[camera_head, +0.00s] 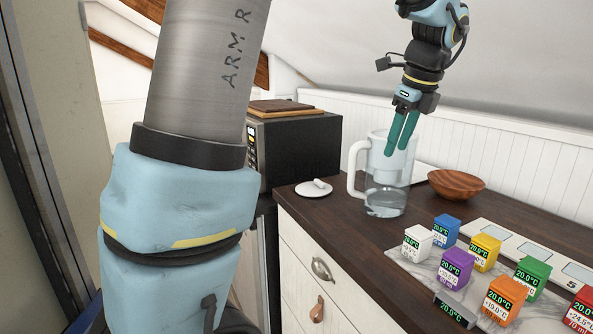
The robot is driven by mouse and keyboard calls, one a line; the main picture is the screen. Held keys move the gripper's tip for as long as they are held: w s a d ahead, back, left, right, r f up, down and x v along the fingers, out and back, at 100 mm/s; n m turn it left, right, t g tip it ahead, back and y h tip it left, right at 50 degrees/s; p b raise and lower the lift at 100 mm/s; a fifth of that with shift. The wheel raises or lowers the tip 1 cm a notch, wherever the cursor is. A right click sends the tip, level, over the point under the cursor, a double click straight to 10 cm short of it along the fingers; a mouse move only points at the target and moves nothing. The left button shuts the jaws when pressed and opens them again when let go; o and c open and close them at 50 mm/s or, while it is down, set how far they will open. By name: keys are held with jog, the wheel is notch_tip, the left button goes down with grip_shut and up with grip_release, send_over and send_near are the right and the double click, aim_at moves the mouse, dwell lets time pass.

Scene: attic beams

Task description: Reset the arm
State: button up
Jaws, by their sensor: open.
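My gripper (401,134) hangs from my arm over the counter, its two teal fingers pointing down. The fingers are a little apart with nothing visible between them. They appear in front of the upper part of a clear pitcher (385,200) with a white handle. I cannot tell whether the fingers touch the pitcher. My arm's large grey and light-blue links fill the left part of the view and hide what lies behind them.
Several coloured cubes with temperature displays, one of them purple (456,268), stand on a marble board (410,262). A wooden bowl (456,185), a small white plate (313,190) and a black microwave (300,150) are nearby. The dark wooden counter (345,232) is bare at front left.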

jog(key=s+a+f+n, duration=0.3)
jog(key=a+f+n, duration=0.3)
jog(key=a+n, duration=0.3)
jog(key=s+a+f+n+g, duration=0.1)
jog(key=s+a+f+n, duration=0.2)
jog(key=a+f+n, duration=0.3)
jog(key=s+a+f+n+h, duration=0.1)
jog(key=s+a+f+n, duration=0.2)
jog(key=a+n, duration=0.9)
notch_tip(320, 180, down, 4)
jog(key=shift+a+r+g, duration=0.1)
jog(key=shift+a+g, duration=0.25)
jog(key=shift+g, duration=0.05)
